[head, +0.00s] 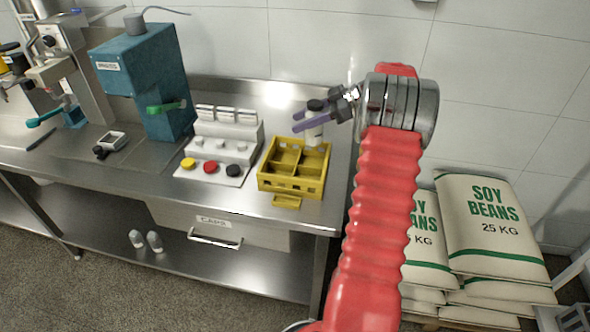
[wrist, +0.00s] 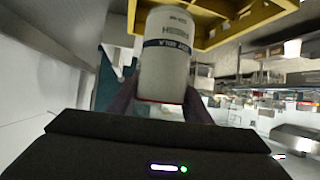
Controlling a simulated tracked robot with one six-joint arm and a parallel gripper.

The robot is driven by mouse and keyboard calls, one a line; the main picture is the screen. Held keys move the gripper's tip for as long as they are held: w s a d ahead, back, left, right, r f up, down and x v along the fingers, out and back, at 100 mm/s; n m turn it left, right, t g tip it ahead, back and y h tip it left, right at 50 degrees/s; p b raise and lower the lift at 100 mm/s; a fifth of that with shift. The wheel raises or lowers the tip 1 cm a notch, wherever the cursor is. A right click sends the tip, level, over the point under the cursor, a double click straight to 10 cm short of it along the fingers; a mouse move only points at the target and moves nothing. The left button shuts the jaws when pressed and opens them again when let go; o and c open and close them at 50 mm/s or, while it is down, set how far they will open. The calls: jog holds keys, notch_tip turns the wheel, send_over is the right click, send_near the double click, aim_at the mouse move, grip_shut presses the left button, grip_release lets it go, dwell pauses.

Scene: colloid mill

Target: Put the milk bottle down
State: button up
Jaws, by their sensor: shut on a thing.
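The crate's compartments look empty in the head view.
A white stand (head: 222,143) with yellow, red and black caps is left of the crate. A teal machine (head: 147,80) stands further left on the steel bench (head: 110,178). Soy bean sacks (head: 490,228) are stacked at the right. Bare bench lies right of the crate.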

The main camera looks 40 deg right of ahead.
notch_tip(320, 180, down, 6)
dwell(0.4)
jog(key=shift+f, duration=1.9)
jog(key=o, duration=1.2)
jog(key=shift+f, duration=0.15)
jog(key=shift+o, duration=0.2)
jog(key=v, duration=1.2)
